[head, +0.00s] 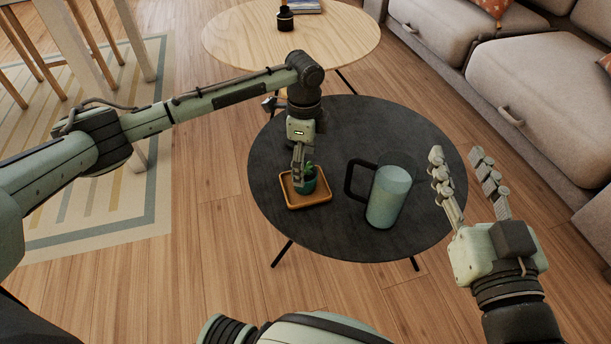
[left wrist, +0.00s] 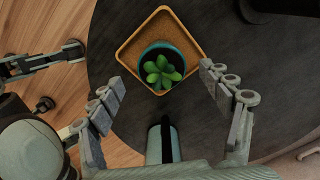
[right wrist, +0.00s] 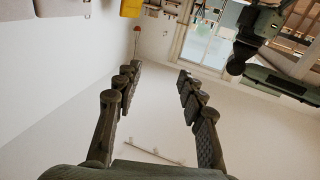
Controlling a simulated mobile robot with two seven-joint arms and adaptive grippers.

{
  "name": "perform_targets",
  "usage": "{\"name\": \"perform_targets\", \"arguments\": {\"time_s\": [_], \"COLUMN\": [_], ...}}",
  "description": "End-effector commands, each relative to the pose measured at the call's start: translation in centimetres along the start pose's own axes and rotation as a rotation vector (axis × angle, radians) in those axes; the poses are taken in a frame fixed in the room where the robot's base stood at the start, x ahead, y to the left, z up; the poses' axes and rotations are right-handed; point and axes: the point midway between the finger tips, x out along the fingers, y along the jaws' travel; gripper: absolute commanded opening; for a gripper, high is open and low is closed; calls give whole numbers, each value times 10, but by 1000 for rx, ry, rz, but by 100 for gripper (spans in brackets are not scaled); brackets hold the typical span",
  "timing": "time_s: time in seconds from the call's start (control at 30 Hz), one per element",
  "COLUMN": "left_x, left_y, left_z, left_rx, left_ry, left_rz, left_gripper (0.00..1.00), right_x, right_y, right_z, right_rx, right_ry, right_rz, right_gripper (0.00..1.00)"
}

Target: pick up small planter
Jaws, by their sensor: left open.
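The small planter (head: 308,184) is a teal pot with a green succulent. It stands on a square orange-brown wooden tray (head: 318,200) on the dark round table. My left gripper (head: 299,172) is above the planter and hides part of it in the head view. In the left wrist view the planter (left wrist: 163,68) is seen from above, between and ahead of the open fingers (left wrist: 162,84); no contact is visible. My right gripper (head: 467,180) is open and empty, right of the table, fingers pointing up; its fingers (right wrist: 158,72) show apart in the right wrist view.
A pale blue-green pitcher (head: 390,195) with a dark handle stands right of the tray on the dark table (head: 420,150). A light wooden table (head: 240,40) with a dark vase (head: 285,18) is behind. A sofa (head: 540,90) is at the right.

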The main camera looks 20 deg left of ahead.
Motion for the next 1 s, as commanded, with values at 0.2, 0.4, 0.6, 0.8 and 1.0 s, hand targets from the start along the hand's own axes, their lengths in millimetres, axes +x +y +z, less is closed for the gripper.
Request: {"name": "perform_targets", "arguments": {"time_s": [0.2, 0.4, 0.6, 0.8, 1.0], "left_x": [28, 46, 47, 47, 47], "left_y": [-2, -2, -1, -1, -1], "left_z": [0, 0, 0, 0, 0], "left_rx": [-1, 0, 0, 0, 0], "left_ry": [0, 0, 0, 0, 0], "left_rz": [1, 0, 0, 0, 0], "left_gripper": [79, 79, 79, 63, 38], "right_x": [-3, -8, -9, -9, -9], "right_y": [-14, -21, -22, -22, -22], "right_z": [-34, -57, -60, -60, -60], "right_rx": [30, 50, 53, 52, 52], "right_ry": [173, 283, 296, 295, 294], "right_rz": [-27, -41, -43, -43, -43], "right_gripper": [40, 40, 40, 40, 40]}}
